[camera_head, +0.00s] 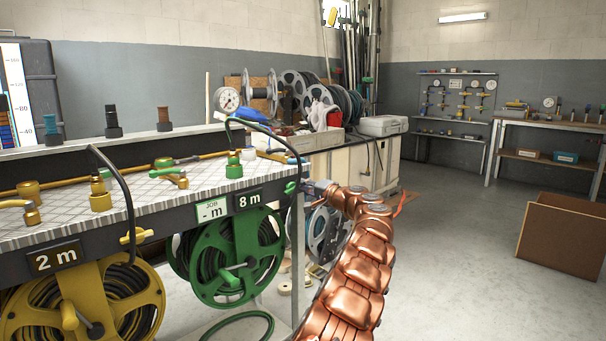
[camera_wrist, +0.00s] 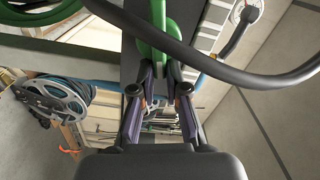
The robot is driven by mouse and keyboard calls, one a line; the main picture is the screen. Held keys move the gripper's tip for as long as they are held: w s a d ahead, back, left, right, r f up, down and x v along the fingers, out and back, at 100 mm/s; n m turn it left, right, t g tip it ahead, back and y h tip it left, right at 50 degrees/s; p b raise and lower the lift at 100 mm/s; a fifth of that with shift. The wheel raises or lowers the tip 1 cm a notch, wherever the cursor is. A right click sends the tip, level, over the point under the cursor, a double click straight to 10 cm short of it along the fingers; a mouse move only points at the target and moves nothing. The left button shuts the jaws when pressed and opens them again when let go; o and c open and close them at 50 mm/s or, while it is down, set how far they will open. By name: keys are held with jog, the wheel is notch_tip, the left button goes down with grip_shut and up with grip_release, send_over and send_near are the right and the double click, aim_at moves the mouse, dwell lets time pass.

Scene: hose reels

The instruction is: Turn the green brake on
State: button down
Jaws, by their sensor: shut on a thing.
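The green brake (camera_head: 291,187) is a small green lever on the front edge of the bench, right of the "8 m" sign (camera_head: 248,200) and above the green reel (camera_head: 238,256). My gripper (camera_head: 304,187) reaches it from the right, at the end of my copper-coloured arm. In the wrist view, my gripper (camera_wrist: 159,82) has its two fingers on either side of the green brake (camera_wrist: 154,42) and is shut on it. The fingertips are small and partly hidden in the head view, and the brake's exact angle is hard to read.
A black hose (camera_head: 262,127) arches over the bench end close to my gripper and crosses the wrist view (camera_wrist: 205,62). A yellow brake (camera_head: 136,236) and yellow reel (camera_head: 84,305) are at left. A brown box (camera_head: 563,236) stands on the open floor at right.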

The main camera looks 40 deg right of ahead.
jog(key=shift+w+a+f+m+p, duration=0.25)
jog(key=shift+f+m+p, duration=0.15)
jog(key=shift+m+p, duration=0.35)
jog(key=shift+w+a+f+m+p, duration=0.25)
jog(key=shift+f+m+p, duration=0.1)
jog(key=shift+m+p, duration=0.35)
jog(key=c, duration=1.1)
grip_release()
jog(key=shift+a+r, duration=0.1)
jog(key=shift+r, duration=0.05)
jog(key=shift+s+d+r, duration=0.1)
jog(key=shift+s+d, duration=0.2)
jog(key=shift+d, duration=0.15)
jog(key=s, duration=1.2)
jog(key=shift+a, duration=0.1)
